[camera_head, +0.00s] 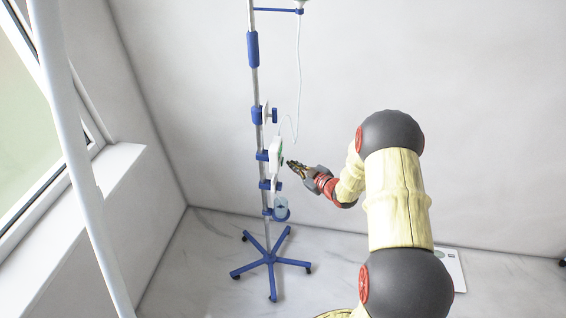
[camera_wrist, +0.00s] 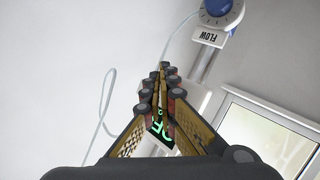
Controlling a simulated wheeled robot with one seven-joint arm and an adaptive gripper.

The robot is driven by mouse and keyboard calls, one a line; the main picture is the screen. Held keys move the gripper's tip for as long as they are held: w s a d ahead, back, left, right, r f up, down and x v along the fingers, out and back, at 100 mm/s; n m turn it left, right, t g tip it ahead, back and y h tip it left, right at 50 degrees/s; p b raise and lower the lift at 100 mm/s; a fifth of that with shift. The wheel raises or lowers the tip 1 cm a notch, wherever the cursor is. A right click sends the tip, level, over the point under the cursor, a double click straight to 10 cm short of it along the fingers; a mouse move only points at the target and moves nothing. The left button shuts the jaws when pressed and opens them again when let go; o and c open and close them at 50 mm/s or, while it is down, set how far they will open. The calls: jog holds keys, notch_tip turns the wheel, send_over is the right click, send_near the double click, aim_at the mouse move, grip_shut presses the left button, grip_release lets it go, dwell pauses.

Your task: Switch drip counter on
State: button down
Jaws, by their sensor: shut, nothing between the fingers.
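The drip counter (camera_head: 276,150) is a white box clamped to a blue-and-silver drip stand (camera_head: 255,85). In the wrist view its dark display with green characters (camera_wrist: 160,135) shows between and below my fingers; the text is partly hidden. My gripper (camera_head: 291,163) is shut and empty, just right of the counter, with its fingertips pointing at it. In the wrist view my gripper (camera_wrist: 167,70) covers most of the counter, and its switch cannot be made out. I cannot tell whether the fingertips touch the counter.
A thin tube (camera_head: 298,75) hangs down to the counter. The wheeled base (camera_head: 270,259) stands on clear floor. A window (camera_head: 40,110) is at left.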

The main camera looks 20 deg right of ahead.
jog(key=shift+a, duration=0.1)
dwell(0.6)
jog(key=shift+w+a, duration=0.25)
jog(key=shift+w+a+b, duration=0.2)
jog(key=shift+a+b, duration=0.15)
jog(key=shift+b, duration=0.05)
dwell(0.7)
jog(key=shift+d, duration=0.1)
jog(key=shift+s+d, duration=0.45)
jog(key=shift+d, duration=0.15)
dwell(0.3)
jog(key=shift+s+d, duration=0.7)
jog(key=shift+d, duration=0.35)
jog(key=shift+s+d, duration=0.7)
jog(key=shift+d, duration=0.3)
